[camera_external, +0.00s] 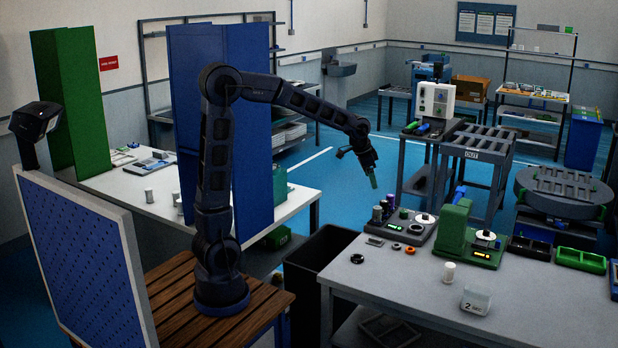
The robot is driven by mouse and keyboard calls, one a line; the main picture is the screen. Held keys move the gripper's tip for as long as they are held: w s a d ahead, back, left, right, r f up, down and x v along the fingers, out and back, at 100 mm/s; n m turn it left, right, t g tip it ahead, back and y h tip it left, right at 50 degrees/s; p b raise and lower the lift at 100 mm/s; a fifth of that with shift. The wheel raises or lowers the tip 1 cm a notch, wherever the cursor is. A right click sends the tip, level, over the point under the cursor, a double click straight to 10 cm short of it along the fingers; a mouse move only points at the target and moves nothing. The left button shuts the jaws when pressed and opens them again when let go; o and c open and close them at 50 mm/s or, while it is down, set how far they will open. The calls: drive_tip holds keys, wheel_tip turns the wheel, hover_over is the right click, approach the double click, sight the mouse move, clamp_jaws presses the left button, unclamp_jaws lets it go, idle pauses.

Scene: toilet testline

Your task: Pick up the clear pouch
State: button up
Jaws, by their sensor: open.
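A small pale, see-through packet marked "2" (476,300), which looks like the clear pouch, sits near the front edge of the light grey worktable (560,312) at the right. My gripper (374,183) hangs in the air at the end of my raised arm, pointing down. It is open, with greenish fingertips and nothing seen between them. It is well above the table's far left end, up and to the left of the packet, and far from touching it.
A white cylinder (449,272) stands close behind the packet. A green device (453,228), a grey device with knobs (411,226) and small rings line the table's back. Black and green trays (580,260) are at right. A dark bin (318,258) stands left of the table.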

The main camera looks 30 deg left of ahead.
drive_tip(key=w+d+f+m, duration=0.2)
drive_tip(key=d+f, duration=0.3)
drive_tip(key=d, duration=0.6)
drive_tip(key=m+g+h, duration=0.2)
drive_tip(key=m+g, duration=0.1)
drive_tip(key=m, duration=0.3)
approach(477, 298)
wheel_tip(477, 298, up, 3)
drive_tip(key=s, duration=0.3)
drive_tip(key=shift+g, duration=0.3)
drive_tip(key=shift+w+x, duration=0.15)
drive_tip(key=shift+x, duration=1.45)
drive_tip(key=shift+w+x, duration=0.15)
drive_tip(key=shift+x, duration=1.45)
drive_tip(key=shift+w+x, duration=0.15)
drive_tip(key=shift+x, duration=1.5)
drive_tip(key=shift+d+f, duration=0.15)
drive_tip(key=shift+f, duration=0.3)
drive_tip(key=shift+f, duration=0.25)
drive_tip(key=c, duration=1.1)
drive_tip(key=shift+o, duration=0.2)
drive_tip(key=shift+r, duration=0.1)
